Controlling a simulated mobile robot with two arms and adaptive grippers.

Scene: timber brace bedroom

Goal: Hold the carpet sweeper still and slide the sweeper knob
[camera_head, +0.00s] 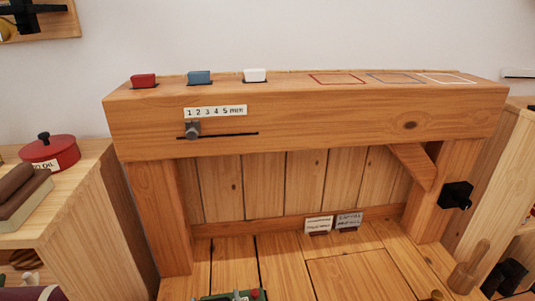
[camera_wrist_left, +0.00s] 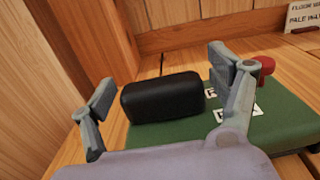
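The carpet sweeper is a flat green body with white labels (camera_wrist_left: 284,122) on the timber boards in the left wrist view. A black block-shaped grip (camera_wrist_left: 162,97) sits on its left part and a red knob (camera_wrist_left: 266,65) at its far side. My left gripper (camera_wrist_left: 160,84) is open, with one finger on each side of the black grip and small gaps visible. In the head view only the sweeper's top edge (camera_head: 229,297) and the red knob (camera_head: 254,293) show at the bottom border. My right gripper is not in view.
A timber beam (camera_head: 300,125) spans the back, with red, blue and white blocks (camera_head: 199,77) on top and a slider (camera_head: 193,130) on its front. Two small labelled signs (camera_head: 319,225) stand below. Wooden cabinets with a red pot (camera_head: 52,153) flank the left.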

